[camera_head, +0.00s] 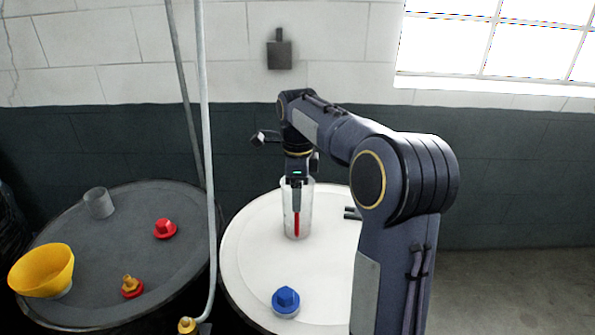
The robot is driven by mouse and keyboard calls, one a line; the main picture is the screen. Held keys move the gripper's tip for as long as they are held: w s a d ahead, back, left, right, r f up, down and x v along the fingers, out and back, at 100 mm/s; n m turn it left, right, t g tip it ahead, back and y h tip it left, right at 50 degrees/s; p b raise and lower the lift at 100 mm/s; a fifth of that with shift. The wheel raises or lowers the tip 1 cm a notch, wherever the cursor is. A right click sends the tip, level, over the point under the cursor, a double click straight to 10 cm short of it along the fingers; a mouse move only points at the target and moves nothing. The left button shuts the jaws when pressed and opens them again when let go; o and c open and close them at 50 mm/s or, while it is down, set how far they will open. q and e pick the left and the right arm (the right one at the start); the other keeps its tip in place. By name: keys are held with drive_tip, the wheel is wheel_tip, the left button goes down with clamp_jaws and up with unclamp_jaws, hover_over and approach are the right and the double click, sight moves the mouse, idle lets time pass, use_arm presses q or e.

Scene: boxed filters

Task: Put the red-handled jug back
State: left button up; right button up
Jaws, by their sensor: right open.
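The jug (304,228) is a tall, clear, whitish vessel standing upright on the white drum top (250,255). Its red handle (297,224) shows as a narrow upright strip facing me. My right gripper (297,207) points down at the jug, with its fingers at the upper part of the handle. The gripper is open. I cannot tell whether the fingers touch the handle. My right arm hides the right part of the drum top. My left gripper is not in view.
A blue cap (286,301) sits at the drum's front. A dark drum (150,250) at left holds a yellow funnel (42,270), a grey cup (98,203) and two red-based caps (165,229). A pale hose (207,150) hangs between the drums.

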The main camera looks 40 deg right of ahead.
wheel_tip(320, 180, up, 8)
drive_tip(key=s+a+f+n+t+y, duration=0.2)
drive_tip(key=s+a+f+n, duration=0.5)
drive_tip(key=s+a+n, duration=0.2)
drive_tip(key=s+a+f+n+t+y, duration=0.1)
drive_tip(key=s+a+f+n+t, duration=0.2)
drive_tip(key=s+a+f+n, duration=0.4)
drive_tip(key=s+a+n, duration=0.2)
drive_tip(key=s+n, duration=0.5)
drive_tip(key=n, duration=0.1)
drive_tip(key=shift+s+a+y, duration=0.15)
drive_tip(key=shift+a+y, duration=0.25)
drive_tip(key=shift+t, duration=0.3)
